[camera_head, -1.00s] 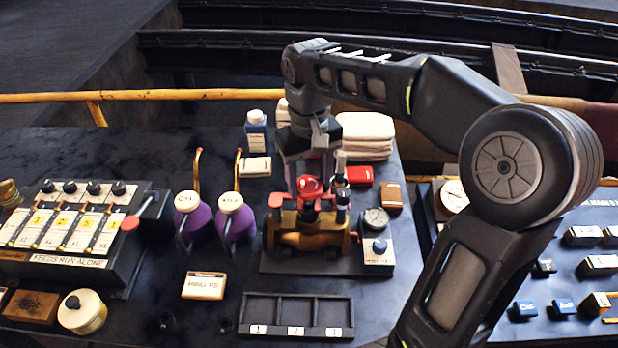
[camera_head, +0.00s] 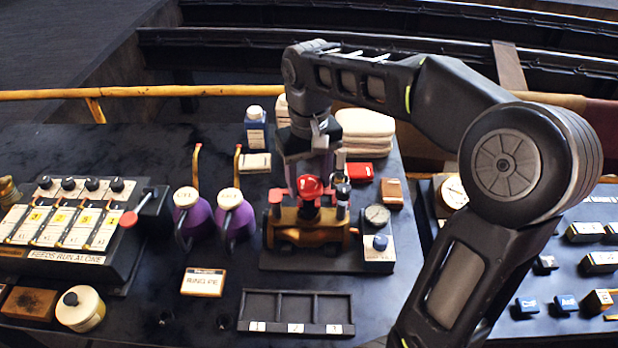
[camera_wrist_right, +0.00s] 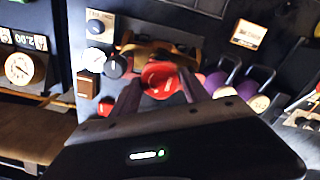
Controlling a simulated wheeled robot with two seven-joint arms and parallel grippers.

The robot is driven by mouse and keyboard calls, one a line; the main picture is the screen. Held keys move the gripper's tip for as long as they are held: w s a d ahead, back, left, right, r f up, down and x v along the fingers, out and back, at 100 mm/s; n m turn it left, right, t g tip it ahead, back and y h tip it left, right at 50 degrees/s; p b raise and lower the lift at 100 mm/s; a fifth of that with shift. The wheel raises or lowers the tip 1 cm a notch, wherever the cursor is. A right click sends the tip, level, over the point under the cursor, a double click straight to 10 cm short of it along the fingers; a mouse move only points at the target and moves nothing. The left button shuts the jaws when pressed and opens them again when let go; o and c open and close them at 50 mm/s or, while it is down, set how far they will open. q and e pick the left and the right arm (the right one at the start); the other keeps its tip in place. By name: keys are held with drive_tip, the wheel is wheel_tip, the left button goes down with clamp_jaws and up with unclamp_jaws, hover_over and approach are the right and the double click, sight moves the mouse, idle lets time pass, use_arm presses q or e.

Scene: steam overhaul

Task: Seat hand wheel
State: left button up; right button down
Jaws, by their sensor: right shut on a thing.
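The red hand wheel (camera_head: 310,187) is at the top of the brass valve body (camera_head: 308,228), which stands on a dark base plate. My right gripper (camera_head: 310,172) reaches down from behind and is shut on the wheel. In the right wrist view the red wheel (camera_wrist_right: 160,80) lies between the two dark fingers (camera_wrist_right: 158,92), with the brass valve beyond it. The wheel's underside is hidden, so I cannot tell whether it touches the stem. My left gripper is not in view.
A pressure gauge (camera_head: 377,215) stands right of the valve. Two purple oil cans (camera_head: 233,212) stand left. A three-slot tray (camera_head: 297,314) lies in front. Folded cloths (camera_head: 365,128) and a blue bottle (camera_head: 256,128) are behind. A lever box (camera_head: 75,222) is at the left.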

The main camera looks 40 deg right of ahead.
drive_tip(key=c, duration=0.5)
unclamp_jaws()
drive_tip(key=shift+s+f, duration=0.1)
drive_tip(key=shift+o, duration=0.2)
drive_tip(key=shift+c, duration=0.6)
drive_tip(key=shift+o, duration=1.3)
drive_tip(key=shift+f, duration=0.1)
